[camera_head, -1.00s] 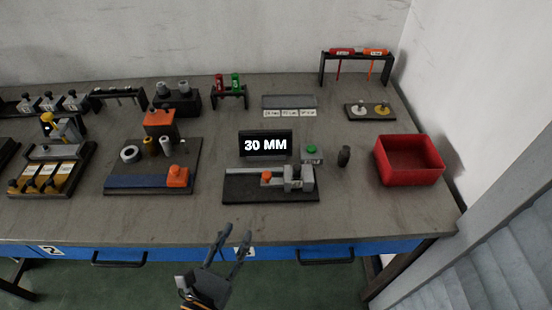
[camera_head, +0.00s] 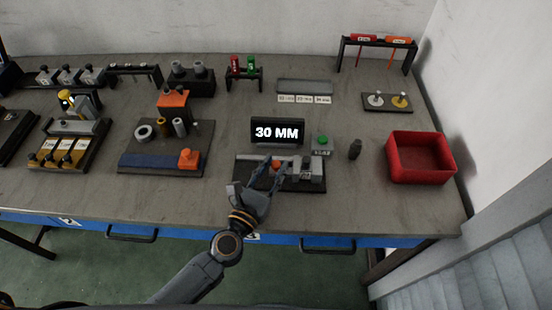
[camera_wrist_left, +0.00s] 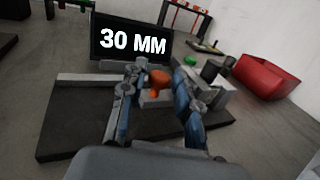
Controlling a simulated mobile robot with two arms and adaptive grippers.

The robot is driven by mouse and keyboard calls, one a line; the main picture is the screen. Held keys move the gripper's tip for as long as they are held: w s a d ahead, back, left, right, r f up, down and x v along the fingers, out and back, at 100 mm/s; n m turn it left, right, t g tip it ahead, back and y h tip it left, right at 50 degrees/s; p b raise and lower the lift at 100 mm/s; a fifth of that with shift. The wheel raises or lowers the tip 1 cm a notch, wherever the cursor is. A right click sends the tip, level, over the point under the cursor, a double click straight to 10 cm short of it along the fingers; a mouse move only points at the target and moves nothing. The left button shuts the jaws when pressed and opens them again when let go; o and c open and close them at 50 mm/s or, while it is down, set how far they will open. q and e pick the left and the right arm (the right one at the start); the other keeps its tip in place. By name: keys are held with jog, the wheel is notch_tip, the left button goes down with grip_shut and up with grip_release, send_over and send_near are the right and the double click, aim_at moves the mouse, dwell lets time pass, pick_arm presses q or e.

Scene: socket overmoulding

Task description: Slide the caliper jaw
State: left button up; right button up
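The caliper (camera_head: 247,160) is a grey rail on a dark base, below the display (camera_head: 277,132) that reads "30 MM". Its jaw with the orange knob (camera_head: 276,164) is on the rail, left of a grey block (camera_head: 309,168). My left gripper (camera_head: 275,168) reaches over the caliper from the front. In the left wrist view its two fingers are apart, with the orange knob (camera_wrist_left: 158,81) between them. Whether either finger touches the knob or jaw cannot be told. The fingers hide part of the rail. My right gripper is not in view.
A green button (camera_head: 322,140) and a small dark cylinder (camera_head: 355,149) stand right of the display. A red bin (camera_head: 420,158) is further right. A fixture with a blue strip (camera_head: 150,161) stands to the left. Bare table lies in front.

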pick_arm(q)
jog(key=shift+w+d+r, duration=0.1)
jog(key=shift+w+d, duration=0.1)
jog(key=shift+w, duration=0.25)
jog(key=shift+w+d, duration=0.1)
jog(key=shift+w, duration=0.2)
jog(key=shift+c, duration=0.7)
grip_shut()
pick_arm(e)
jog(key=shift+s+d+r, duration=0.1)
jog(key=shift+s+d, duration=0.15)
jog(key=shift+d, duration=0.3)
pick_arm(q)
jog(key=a, duration=0.3)
jog(key=shift+a+f+b, duration=0.1)
jog(key=shift+f+b, duration=0.15)
jog(key=shift+b, duration=0.1)
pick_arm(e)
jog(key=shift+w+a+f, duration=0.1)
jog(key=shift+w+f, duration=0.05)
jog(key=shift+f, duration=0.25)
